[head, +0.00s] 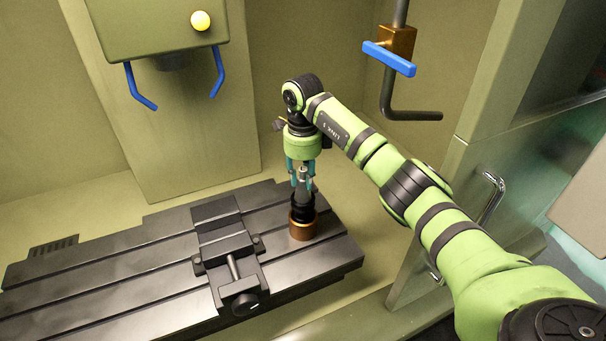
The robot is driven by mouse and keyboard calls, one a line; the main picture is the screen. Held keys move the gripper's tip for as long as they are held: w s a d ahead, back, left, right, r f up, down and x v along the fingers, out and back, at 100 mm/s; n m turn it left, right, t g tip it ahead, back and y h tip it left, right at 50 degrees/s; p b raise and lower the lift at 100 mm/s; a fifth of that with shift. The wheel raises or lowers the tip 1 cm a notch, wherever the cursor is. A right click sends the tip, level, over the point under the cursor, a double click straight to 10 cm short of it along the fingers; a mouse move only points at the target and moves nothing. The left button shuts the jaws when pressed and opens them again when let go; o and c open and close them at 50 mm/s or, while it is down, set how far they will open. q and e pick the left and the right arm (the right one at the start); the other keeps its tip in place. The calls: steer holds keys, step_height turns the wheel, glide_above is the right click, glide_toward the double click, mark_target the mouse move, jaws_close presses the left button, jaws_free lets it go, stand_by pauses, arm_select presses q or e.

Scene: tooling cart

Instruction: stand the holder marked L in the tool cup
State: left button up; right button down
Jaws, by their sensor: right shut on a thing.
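My right gripper (301,179) points down with its teal fingers shut on a tool holder (302,208), which has a grey upper part and a black lower body. The holder is upright. Its lower end is at the mouth of the copper-coloured tool cup (302,231), which stands on the slotted table near its right end. The cup's rim hides the holder's lower end, so I cannot tell whether it rests on the bottom. No L mark is readable on the holder. My left gripper is not in view.
A dark vise (230,265) is fixed on the slotted table (130,262) left of the cup. A spindle head (155,30) with blue hooks hangs upper left. A pipe with a blue-handled valve (390,58) hangs upper right. An open door with a handle (490,197) stands right.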

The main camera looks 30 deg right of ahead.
stand_by(0.6)
stand_by(0.3)
steer(key=c, duration=1.3)
jaws_free()
steer(key=shift+f, duration=0.1)
steer(key=shift+o, duration=0.5)
